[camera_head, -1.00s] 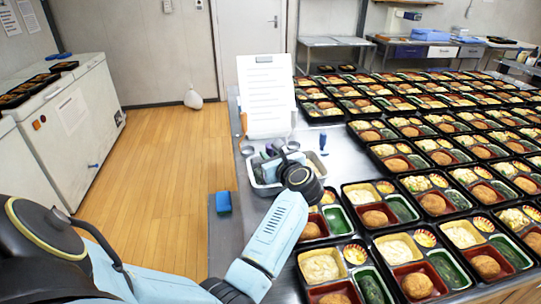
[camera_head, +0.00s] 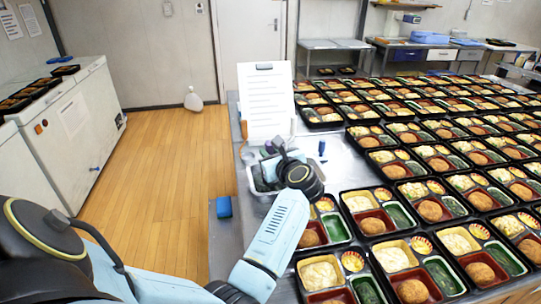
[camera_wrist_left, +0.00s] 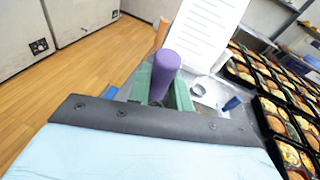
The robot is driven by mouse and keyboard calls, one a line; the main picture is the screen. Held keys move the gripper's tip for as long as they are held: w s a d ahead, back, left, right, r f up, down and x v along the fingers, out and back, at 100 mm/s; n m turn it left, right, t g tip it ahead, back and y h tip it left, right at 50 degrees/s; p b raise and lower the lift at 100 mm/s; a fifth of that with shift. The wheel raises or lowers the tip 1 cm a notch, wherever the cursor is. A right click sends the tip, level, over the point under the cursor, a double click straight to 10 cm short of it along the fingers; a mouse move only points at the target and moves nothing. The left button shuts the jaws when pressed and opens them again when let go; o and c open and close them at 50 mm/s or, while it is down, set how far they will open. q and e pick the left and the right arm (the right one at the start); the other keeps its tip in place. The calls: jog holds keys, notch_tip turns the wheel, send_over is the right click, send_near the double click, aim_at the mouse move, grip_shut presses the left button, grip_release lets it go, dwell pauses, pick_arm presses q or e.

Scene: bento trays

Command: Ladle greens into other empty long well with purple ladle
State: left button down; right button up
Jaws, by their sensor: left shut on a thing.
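My left gripper (camera_wrist_left: 165,92) is shut on the purple ladle (camera_wrist_left: 163,72), whose upright handle stands between its green fingers in the left wrist view. In the head view the left gripper (camera_head: 279,152) is over the grey-white bin (camera_head: 258,187) at the near left of the table. The ladle's bowl is hidden. Bento trays to the right have long green wells. My right gripper is not in view.
A white paper sheet on a stand (camera_head: 266,100) rises behind the bin. A dark blue item (camera_head: 322,148) stands on bare table to its right. A blue block (camera_head: 223,207) lies at the table's left edge. Rows of filled trays crowd the right side.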

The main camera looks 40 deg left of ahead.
pick_arm(q)
jog(key=shift+r+p, duration=1.7)
jog(key=shift+r, duration=1)
